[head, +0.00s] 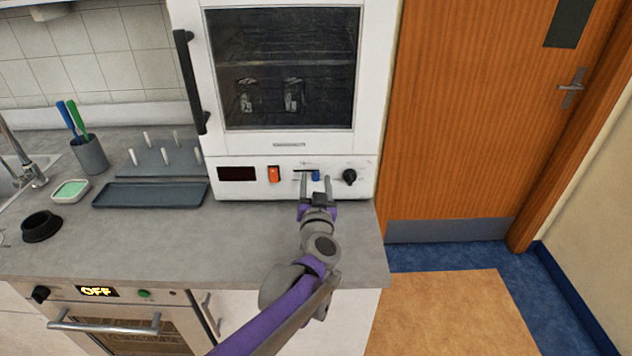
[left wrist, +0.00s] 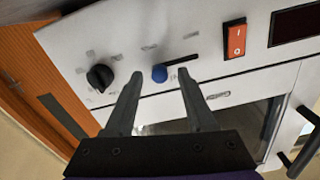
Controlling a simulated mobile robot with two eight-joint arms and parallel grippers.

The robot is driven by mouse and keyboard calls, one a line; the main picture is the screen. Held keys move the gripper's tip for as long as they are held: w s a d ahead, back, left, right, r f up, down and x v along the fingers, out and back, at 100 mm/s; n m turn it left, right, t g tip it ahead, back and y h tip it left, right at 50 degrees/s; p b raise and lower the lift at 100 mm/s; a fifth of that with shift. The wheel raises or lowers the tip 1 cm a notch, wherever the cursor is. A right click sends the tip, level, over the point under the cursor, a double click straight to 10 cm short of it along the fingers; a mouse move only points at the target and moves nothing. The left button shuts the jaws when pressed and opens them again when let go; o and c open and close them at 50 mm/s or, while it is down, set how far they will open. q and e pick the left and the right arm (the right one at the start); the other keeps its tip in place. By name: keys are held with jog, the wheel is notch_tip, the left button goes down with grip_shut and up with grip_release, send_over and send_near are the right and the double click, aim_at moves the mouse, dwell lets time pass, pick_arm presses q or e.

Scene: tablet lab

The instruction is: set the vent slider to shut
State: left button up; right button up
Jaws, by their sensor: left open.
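The vent slider's blue knob (head: 315,175) is on the lower front panel of the white cabinet (head: 365,185). It sits at the right end of its dark slot (head: 303,170) in the head view. My left gripper (head: 316,184) is open in front of the panel, its fingers to either side of the knob. In the left wrist view the blue knob (left wrist: 159,73) shows between the fingertips of the left gripper (left wrist: 160,78), and the slot runs off to the right. Whether the fingers touch the knob cannot be told. The label is too small to read. My right gripper is out of view.
An orange rocker switch (head: 274,174) and a dark display (head: 237,174) are left of the slider; a black dial (head: 349,177) is right. A grey tray (head: 150,195) and peg rack (head: 165,160) stand left on the counter (head: 190,240). The counter before the panel is clear.

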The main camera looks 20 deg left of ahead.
pick_arm(q)
jog(key=shift+w, duration=0.1)
grip_shut()
dwell(1.4)
